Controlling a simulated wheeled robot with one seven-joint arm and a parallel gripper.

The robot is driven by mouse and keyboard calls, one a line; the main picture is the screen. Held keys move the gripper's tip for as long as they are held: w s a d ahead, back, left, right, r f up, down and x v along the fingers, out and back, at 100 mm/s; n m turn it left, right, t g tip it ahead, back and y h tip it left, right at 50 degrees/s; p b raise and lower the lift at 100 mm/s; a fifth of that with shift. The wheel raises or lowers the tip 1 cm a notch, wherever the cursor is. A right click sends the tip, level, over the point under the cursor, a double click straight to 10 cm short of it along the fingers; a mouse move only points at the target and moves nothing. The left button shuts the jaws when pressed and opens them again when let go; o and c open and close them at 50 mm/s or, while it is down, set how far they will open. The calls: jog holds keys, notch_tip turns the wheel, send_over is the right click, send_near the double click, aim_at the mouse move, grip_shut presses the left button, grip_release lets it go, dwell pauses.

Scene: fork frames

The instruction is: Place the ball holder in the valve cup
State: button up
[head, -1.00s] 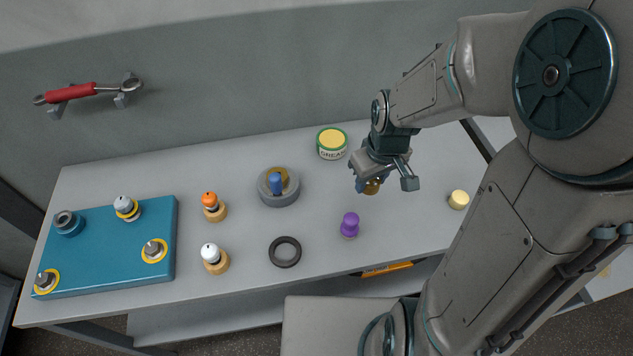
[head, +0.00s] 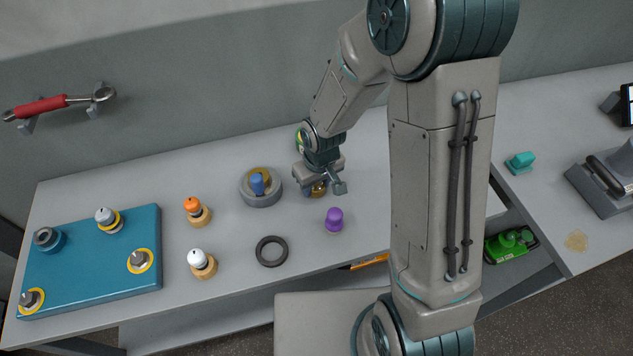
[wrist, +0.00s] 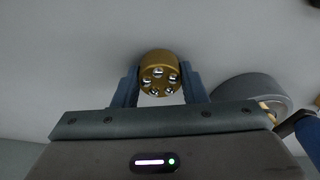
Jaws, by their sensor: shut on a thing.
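The ball holder (wrist: 158,66) is a short brass-coloured cylinder with several shiny balls in its face. My gripper (wrist: 158,88) is shut on it, with a blue-grey finger on each side. In the head view the ball holder (head: 318,190) shows as a small gold shape under my gripper (head: 322,184), seemingly just above the table. The valve cup, a round grey cup (head: 262,199), stands close to the left of my gripper. A gold part and a blue knob are inside it. In the wrist view the cup (wrist: 248,90) is at the right, apart from the ball holder.
A purple knob (head: 334,220) stands in front of my gripper. A black ring (head: 272,251) lies near the table's front. Orange (head: 193,205) and white (head: 198,257) knobbed pieces stand left, beside a blue plate (head: 90,262). A mostly hidden grease tin is behind my wrist.

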jog(key=shift+f, duration=0.1)
jog(key=shift+f+b, duration=0.15)
jog(key=shift+b, duration=0.15)
jog(key=o, duration=1.1)
jog(key=shift+r, duration=0.2)
